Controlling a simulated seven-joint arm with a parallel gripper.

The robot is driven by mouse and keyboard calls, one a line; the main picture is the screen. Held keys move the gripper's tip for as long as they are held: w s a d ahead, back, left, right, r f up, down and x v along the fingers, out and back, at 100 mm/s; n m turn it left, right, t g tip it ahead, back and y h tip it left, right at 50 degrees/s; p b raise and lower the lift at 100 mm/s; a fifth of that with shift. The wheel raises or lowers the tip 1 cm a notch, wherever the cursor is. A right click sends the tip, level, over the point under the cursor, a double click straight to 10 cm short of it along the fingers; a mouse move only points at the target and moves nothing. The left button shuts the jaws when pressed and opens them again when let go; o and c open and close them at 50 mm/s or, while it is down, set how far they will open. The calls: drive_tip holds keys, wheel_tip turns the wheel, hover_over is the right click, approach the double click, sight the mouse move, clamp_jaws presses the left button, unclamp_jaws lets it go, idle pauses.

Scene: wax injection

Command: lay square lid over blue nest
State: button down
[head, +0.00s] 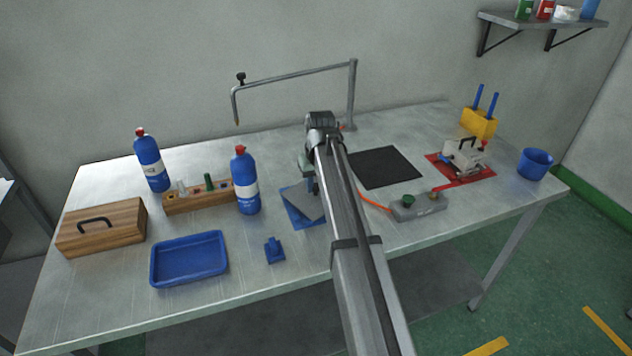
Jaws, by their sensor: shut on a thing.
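The square lid (301,203) is a flat grey plate near the middle of the table in the head view. My gripper (313,187) is shut on it, at the plate's right part. The blue nest (296,222) shows as a blue edge below and to the left of the plate. The plate overlaps most of the nest and looks slightly turned against it. I cannot tell whether the plate touches the nest or hangs just above it. My arm hides the right side of both, and the fingertips are only partly visible.
A blue bottle (246,182) stands close left of the plate, before a wooden rack (190,197). A small blue block (274,250) and blue tray (160,272) lie nearer the front. A grey box (420,208) with an orange hose is right. A bent metal arm (290,76) rises behind.

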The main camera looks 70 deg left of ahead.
sight(318, 199)
drive_tip(key=shift+f, duration=0.45)
drive_tip(key=c, duration=0.8)
unclamp_jaws()
drive_tip(key=shift+r, duration=0.1)
drive_tip(key=r, duration=0.4)
drive_tip(key=d+r, duration=0.1)
drive_tip(key=r, duration=0.3)
drive_tip(key=d+r, duration=0.1)
drive_tip(key=r, duration=0.4)
